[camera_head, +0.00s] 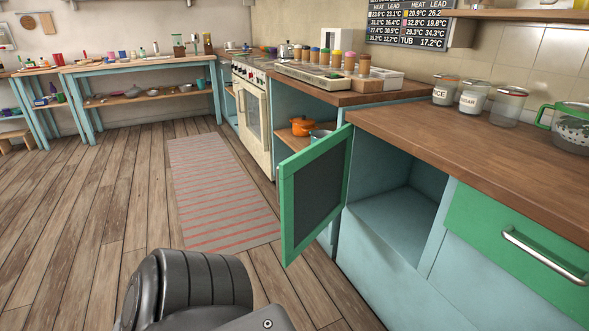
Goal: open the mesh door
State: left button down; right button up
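The mesh door (316,190) has a green frame around a dark mesh panel and stands at the middle of the view. It is swung open, with its right edge by the post between two cupboard bays and its free edge out over the floor. The left cupboard bay behind it shows an orange pot (302,126) and part of a blue-grey pot (320,136) on a wooden shelf. Neither gripper's fingertips are in view. Only a dark link of one of my arms shows at the bottom, apart from the door in the picture.
The right bay (398,205) is open and looks empty. A green drawer (520,235) with a metal handle is at the right. A striped rug (222,190) lies on the floor before the cream stove (252,120). Jars stand on the wooden counter (470,140).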

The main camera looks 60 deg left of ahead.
aim_at(309, 199)
jog(key=u, duration=0.4)
jog(key=i, duration=0.9)
jog(key=u, duration=1.5)
jog(key=i, duration=0.6)
jog(key=u, duration=0.55)
